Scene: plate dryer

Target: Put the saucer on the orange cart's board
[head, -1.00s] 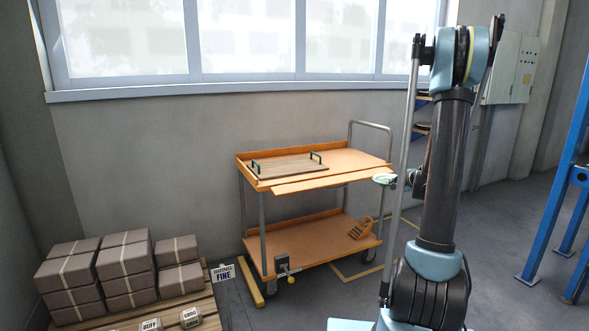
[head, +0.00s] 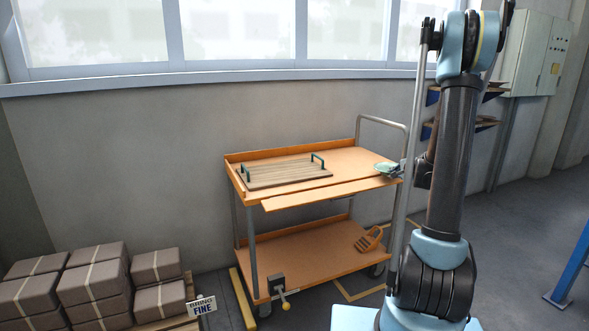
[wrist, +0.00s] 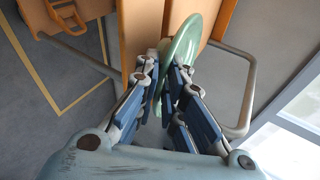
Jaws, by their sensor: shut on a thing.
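A pale green saucer (head: 385,168) is held by my gripper (head: 396,171), near the right end of the orange cart (head: 345,158). In the wrist view the saucer (wrist: 182,58) stands edge-on between the fingers of my gripper (wrist: 162,88), which are shut on its rim. The wooden board (head: 285,176) with two dark green handles lies on the left part of the cart's top shelf, with nothing on it. The saucer is to the right of the board, apart from it. Whether the saucer touches the cart top cannot be told.
An orange slat (head: 325,191) sticks out along the cart's front edge. The lower shelf (head: 315,257) holds an orange slotted object (head: 368,239). A metal push handle (head: 383,122) rises at the cart's back right. Stacked brown boxes (head: 95,285) stand at left.

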